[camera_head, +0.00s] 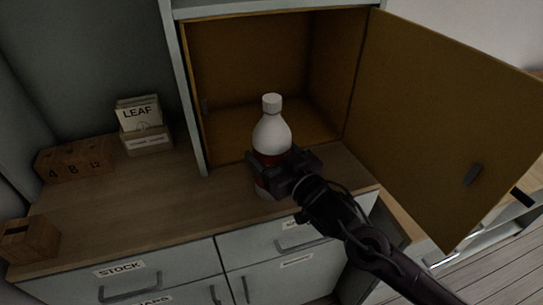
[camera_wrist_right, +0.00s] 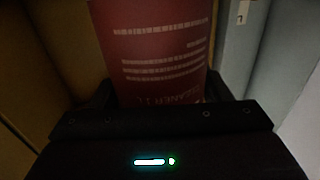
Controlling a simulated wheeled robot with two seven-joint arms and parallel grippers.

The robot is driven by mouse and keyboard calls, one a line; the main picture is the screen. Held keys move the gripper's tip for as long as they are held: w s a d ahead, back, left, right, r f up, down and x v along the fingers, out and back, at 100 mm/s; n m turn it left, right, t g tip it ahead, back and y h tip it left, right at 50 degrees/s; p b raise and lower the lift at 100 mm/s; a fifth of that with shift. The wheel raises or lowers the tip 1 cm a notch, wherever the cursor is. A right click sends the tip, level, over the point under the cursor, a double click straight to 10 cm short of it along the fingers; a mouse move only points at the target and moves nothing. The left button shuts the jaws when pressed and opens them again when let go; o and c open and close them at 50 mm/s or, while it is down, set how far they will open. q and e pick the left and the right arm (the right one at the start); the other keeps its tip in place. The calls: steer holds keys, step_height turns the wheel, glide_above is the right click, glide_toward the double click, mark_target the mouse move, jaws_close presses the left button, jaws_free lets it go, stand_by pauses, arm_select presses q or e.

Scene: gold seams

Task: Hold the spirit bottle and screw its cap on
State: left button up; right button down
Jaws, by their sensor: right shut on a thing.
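The spirit bottle (camera_head: 271,136) is white with a dark red label and stands upright on the wooden counter, in front of the open cupboard. Its white cap (camera_head: 271,102) sits on top of the neck; I cannot tell how tight it is. My right gripper (camera_head: 283,174) comes from the lower right and is shut around the lower body of the bottle. In the right wrist view the red label (camera_wrist_right: 155,45) fills the space between the fingers, with its printed text upside down. My left gripper is in neither view.
The open cupboard (camera_head: 250,65) is empty, its door (camera_head: 445,120) swung out to the right. A box of LEAF cards (camera_head: 147,141) and wooden number blocks (camera_head: 75,160) stand at the back left. A small wooden box (camera_head: 30,241) is at the front left. The counter's middle left is clear.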

steer(key=shift+r, duration=0.3)
steer(key=shift+r, duration=0.65)
step_height(320, 180, up, 18)
steer(key=p, duration=0.2)
glide_above(271, 97)
steer(key=shift+r, duration=0.2)
